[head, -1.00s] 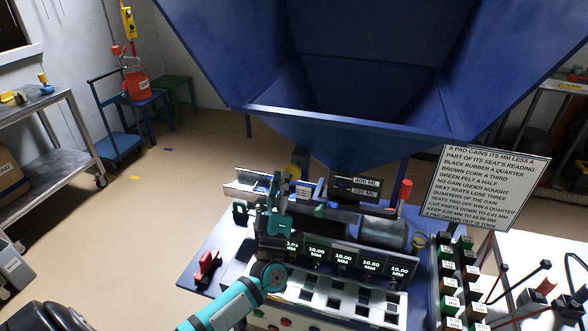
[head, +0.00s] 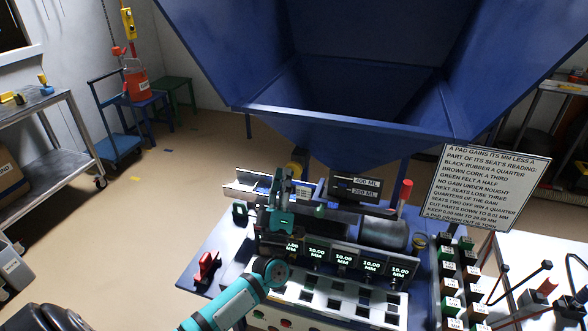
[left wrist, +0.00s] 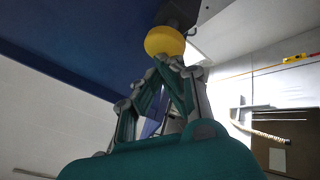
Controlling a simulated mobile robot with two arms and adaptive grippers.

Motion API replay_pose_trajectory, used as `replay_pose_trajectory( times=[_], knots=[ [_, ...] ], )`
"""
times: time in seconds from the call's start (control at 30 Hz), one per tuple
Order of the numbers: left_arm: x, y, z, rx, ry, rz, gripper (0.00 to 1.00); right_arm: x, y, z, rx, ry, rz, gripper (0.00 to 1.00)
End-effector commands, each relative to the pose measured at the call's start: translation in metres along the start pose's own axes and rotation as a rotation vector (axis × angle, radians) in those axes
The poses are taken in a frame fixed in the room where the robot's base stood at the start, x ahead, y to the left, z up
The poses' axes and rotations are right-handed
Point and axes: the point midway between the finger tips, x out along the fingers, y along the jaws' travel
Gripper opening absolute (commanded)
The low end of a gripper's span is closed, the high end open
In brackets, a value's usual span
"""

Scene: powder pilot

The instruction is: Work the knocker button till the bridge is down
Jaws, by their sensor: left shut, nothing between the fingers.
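The yellow round knob that looks like the knocker button (head: 296,171) sits under the front of the blue hopper (head: 330,120), partly hidden behind my left gripper. In the left wrist view the yellow button (left wrist: 165,41) is on a dark mount, right beyond my fingertips. My left gripper (head: 285,172) is shut and empty, pointing up at the button. Its closed tips also show in the left wrist view (left wrist: 168,62), at the button's lower edge; I cannot tell whether they touch. The hopper's outlet and any powder bridge inside are hidden. My right gripper is out of view.
Below the hopper stands a machine with a row of 10.00 MM displays (head: 343,260) and a 400/200 ML panel (head: 355,188). A red-handled lever (head: 404,190) is at right, a red clamp (head: 207,265) at left. A lettered sign (head: 475,187) stands right.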

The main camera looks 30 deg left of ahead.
Motion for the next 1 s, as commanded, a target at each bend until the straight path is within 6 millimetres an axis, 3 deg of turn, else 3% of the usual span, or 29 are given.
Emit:
replay_pose_trajectory(
  times=[1.0],
  knots=[
    [0.0102,-0.0053,0.0051,0.0,0.001,0.0,0.0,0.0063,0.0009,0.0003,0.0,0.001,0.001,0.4]
  ],
)
